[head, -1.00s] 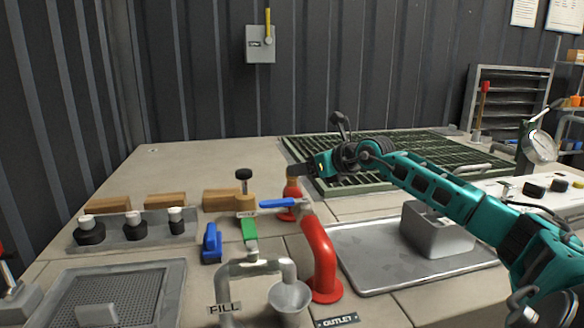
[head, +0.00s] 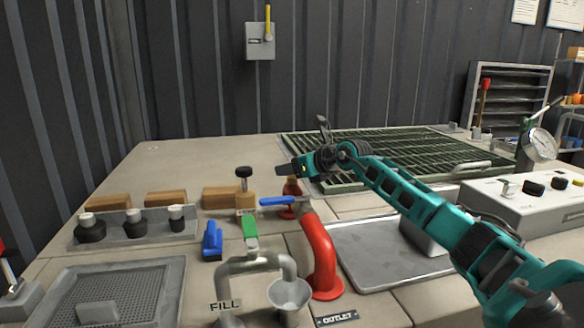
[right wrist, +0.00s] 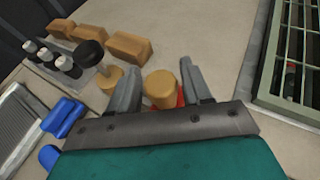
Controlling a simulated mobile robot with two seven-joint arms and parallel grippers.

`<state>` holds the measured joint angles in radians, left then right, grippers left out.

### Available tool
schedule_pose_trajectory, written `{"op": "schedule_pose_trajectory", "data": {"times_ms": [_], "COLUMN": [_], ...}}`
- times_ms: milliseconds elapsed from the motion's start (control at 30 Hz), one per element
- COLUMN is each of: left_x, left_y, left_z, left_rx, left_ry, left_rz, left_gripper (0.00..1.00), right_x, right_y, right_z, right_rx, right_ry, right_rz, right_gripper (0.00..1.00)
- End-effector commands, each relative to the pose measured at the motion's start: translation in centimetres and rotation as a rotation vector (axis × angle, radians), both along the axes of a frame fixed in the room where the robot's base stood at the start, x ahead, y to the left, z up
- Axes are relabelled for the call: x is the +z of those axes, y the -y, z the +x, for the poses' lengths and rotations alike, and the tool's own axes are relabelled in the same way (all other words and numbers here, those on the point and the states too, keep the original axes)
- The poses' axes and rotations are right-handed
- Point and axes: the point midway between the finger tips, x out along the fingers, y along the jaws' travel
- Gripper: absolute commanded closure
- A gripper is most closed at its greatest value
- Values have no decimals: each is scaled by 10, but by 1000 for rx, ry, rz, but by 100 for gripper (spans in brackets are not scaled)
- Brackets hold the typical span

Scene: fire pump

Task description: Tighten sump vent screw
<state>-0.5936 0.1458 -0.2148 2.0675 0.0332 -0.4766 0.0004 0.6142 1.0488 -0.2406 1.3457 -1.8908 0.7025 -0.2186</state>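A black knob (head: 244,172) stands upright on a brass body with a small label too small to read. The knob also shows at the left in the right wrist view (right wrist: 90,54). A brass cylinder (right wrist: 160,86) with red beneath it stands close by; in the head view its red base (head: 291,188) shows below my gripper. I cannot tell which of these is the sump vent screw. My right gripper (head: 286,170) is over the brass cylinder. In the right wrist view its fingers (right wrist: 160,78) are apart, one on each side of the cylinder; contact is unclear. My left gripper is not in view.
A blue-handled valve (head: 278,202), the red outlet pipe (head: 322,255) and the fill funnel (head: 289,292) stand in front. Wooden blocks (head: 222,198) and black bottles (head: 133,222) are left. A green grating (head: 400,155) lies behind right.

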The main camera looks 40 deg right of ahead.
Motion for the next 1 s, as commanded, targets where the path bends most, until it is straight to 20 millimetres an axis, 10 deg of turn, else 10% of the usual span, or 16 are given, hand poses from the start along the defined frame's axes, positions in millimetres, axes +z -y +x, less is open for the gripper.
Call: {"op": "schedule_pose_trajectory", "data": {"times_ms": [400, 1000], "left_x": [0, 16], "left_y": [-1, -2], "left_z": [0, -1], "left_rx": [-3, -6], "left_ry": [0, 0], "left_rz": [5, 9], "left_gripper": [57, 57], "right_x": [0, 2], "right_y": [0, -2], "right_z": [0, 0], "right_rx": [0, -165], "right_ry": [0, 2], "right_rz": [0, 0], "right_gripper": [91, 91]}}
